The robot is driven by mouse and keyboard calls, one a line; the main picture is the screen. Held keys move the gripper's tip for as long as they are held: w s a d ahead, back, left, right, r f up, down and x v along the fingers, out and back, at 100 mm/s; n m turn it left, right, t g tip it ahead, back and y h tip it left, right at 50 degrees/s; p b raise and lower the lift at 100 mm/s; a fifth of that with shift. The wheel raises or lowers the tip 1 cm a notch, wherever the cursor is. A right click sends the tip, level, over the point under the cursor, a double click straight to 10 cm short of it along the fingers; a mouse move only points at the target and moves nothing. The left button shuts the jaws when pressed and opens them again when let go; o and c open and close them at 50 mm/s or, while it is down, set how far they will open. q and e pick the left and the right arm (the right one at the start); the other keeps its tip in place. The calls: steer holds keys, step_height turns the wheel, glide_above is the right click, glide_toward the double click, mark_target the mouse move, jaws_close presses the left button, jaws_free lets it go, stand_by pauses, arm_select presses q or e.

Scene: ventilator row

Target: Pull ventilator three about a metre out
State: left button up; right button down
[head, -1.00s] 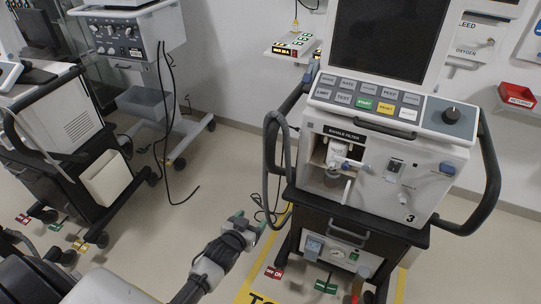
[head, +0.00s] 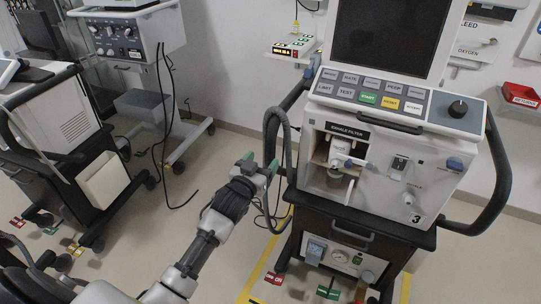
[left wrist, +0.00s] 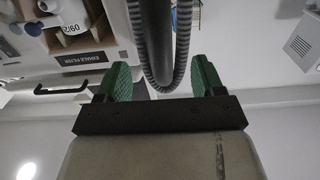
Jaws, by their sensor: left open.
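Ventilator three (head: 385,180), marked with a 3 on its front, stands on a black wheeled cart at the right in the head view. It has black side handles; the left handle (head: 271,150) has a grey corrugated hose hanging by it. My left gripper (head: 260,166) is open just beside that handle. In the left wrist view the green fingertips (left wrist: 160,80) are apart, with the dark handle bar (left wrist: 155,45) and the ribbed hose (left wrist: 183,45) showing between them. Whether the fingers touch either cannot be told. My right gripper is not in view.
Another cart with a white cabinet (head: 70,125) stands at the left. A grey device on a wheeled stand (head: 128,42) is behind it, with a black cable hanging to the floor. Yellow floor tape (head: 262,262) runs by ventilator three. Floor between the carts is open.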

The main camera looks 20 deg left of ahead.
mark_target(268, 153)
arm_select(q)
steer(key=shift+w+b, duration=0.95)
steer(key=shift+w, duration=2.25)
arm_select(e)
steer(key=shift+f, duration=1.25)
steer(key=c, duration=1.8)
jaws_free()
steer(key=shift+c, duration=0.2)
